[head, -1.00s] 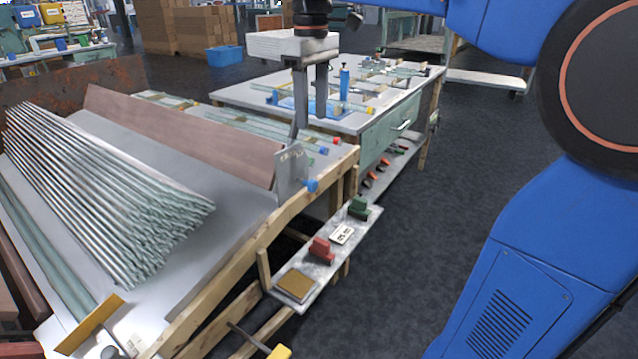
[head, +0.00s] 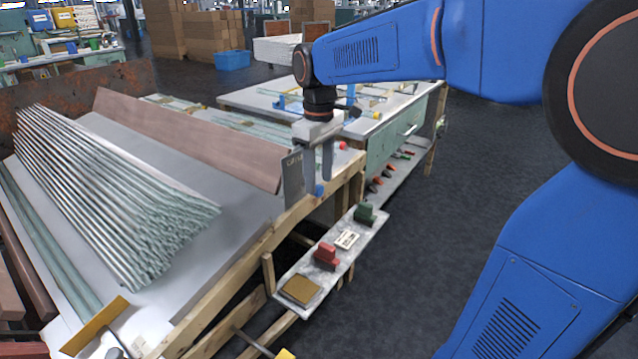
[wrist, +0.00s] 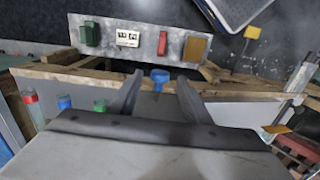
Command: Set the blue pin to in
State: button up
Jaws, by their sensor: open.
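In the wrist view my gripper (wrist: 160,86) is open, with a gap beside the pin on both sides. I cannot tell how deep the pin sits.
A narrow shelf (head: 333,262) below the bench edge carries a red block (head: 325,257), a green block (head: 366,215) and a small label. A stack of glass tubes (head: 110,190) lies on the sloping bench. A second table (head: 395,120) stands behind. The floor at right is clear.

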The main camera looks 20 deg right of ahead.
jog(key=shift+f, duration=1.15)
jog(key=shift+c, duration=0.6)
grip_shut()
jog(key=shift+w+a, duration=0.7)
jog(key=shift+w, duration=0.3)
jog(key=shift+o, duration=0.6)
grip_release()
jog(key=shift+w+a, duration=0.1)
